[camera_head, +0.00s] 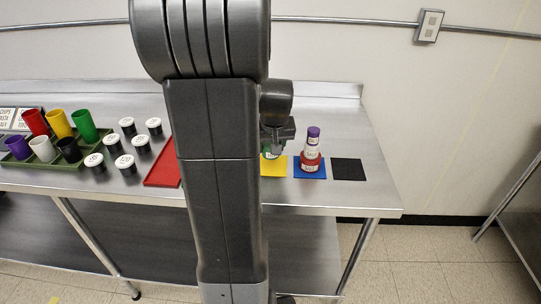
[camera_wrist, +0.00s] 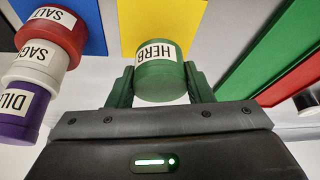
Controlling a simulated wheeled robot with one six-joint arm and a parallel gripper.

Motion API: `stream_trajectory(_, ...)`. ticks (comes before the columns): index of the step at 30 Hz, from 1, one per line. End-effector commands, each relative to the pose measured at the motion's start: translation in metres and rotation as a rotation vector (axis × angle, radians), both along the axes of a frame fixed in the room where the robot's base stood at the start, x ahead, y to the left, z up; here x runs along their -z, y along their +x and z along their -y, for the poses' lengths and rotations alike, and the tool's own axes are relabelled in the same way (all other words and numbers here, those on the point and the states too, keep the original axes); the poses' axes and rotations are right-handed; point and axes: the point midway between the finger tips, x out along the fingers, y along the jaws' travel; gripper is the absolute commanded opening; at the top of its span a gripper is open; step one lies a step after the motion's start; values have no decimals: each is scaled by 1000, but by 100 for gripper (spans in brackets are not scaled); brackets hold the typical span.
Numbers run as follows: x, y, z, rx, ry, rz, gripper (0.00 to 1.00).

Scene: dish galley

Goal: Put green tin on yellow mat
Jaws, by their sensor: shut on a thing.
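The green tin (camera_wrist: 160,72), labelled HERB, is between the two fingers of my gripper (camera_wrist: 158,84) in the wrist view. My gripper is shut on it. In the head view a sliver of the green tin (camera_head: 270,155) shows under my gripper (camera_head: 277,143), at the far part of the yellow mat (camera_head: 275,170). The yellow mat also shows behind the tin in the wrist view (camera_wrist: 140,20). My arm hides part of the mat in the head view. I cannot tell whether the tin touches the mat.
Right of the yellow mat, a blue mat (camera_head: 299,174) bears a stack: red tin (camera_head: 311,166), white tin (camera_head: 312,152), purple tin (camera_head: 313,133). A bare black mat (camera_head: 348,169) lies farther right.

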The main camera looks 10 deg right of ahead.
Motion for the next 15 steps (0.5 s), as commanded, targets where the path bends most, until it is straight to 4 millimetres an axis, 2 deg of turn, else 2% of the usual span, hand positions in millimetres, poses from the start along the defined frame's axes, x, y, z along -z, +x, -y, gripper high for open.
stream_trajectory(7,33,-1,0,0,0,-4,20)
stream_trajectory(15,36,0,0,0,0,0,20)
